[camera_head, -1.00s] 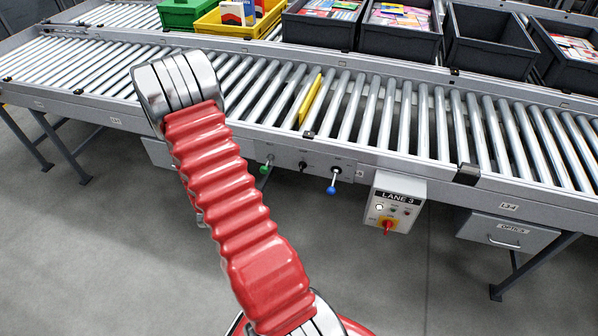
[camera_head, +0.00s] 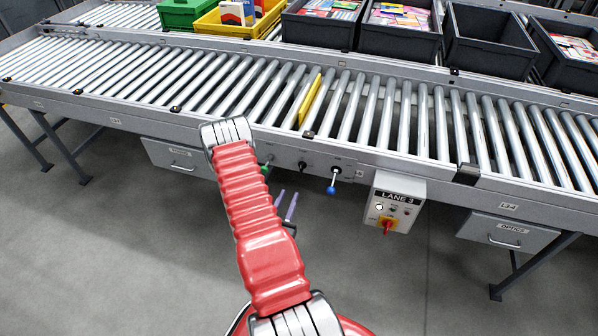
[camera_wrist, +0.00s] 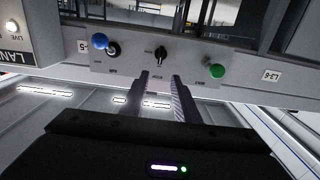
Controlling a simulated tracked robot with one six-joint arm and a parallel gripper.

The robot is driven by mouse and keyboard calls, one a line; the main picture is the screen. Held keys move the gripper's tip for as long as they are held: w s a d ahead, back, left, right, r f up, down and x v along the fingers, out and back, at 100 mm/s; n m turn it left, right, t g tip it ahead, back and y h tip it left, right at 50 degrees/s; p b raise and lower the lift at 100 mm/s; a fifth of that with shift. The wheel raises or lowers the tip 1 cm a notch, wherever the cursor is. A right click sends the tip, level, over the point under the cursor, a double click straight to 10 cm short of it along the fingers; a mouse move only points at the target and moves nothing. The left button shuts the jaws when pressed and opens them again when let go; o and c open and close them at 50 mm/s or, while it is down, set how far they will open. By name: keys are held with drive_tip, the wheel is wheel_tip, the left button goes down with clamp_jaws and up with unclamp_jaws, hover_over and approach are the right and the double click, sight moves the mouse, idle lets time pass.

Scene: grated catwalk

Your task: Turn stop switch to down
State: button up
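A small control panel (camera_head: 318,164) on the conveyor's front rail carries a green-knobbed control (camera_head: 265,169), a black knob (camera_head: 302,165) and a blue-ball lever (camera_head: 332,189). The labels are too small to read, so I cannot tell which is the stop switch. In the wrist view the blue ball (camera_wrist: 100,41) is at left, the black knob (camera_wrist: 161,54) in the middle and the green knob (camera_wrist: 217,71) at right. My gripper (camera_wrist: 161,76) is open and empty, its fingertips pointing at the black knob and apart from it. In the head view my gripper (camera_head: 287,194) is below the panel.
A LANE 3 box (camera_head: 394,203) with a red rotary knob (camera_head: 387,228) on yellow hangs right of the panel. An OPTICS drawer (camera_head: 507,233) is farther right, another drawer (camera_head: 180,157) left. The roller conveyor (camera_head: 395,118) runs above. The floor in front is clear.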

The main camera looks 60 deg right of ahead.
sight(301, 167)
drive_tip(key=shift+d, duration=0.1)
drive_tip(key=d, duration=0.4)
drive_tip(key=w+d, duration=0.1)
drive_tip(key=d, duration=0.4)
drive_tip(key=w+d, duration=0.1)
drive_tip(key=d, duration=0.3)
drive_tip(key=shift+w+d, duration=0.1)
drive_tip(key=shift+d, duration=0.15)
drive_tip(key=shift+c, duration=0.3)
clamp_jaws()
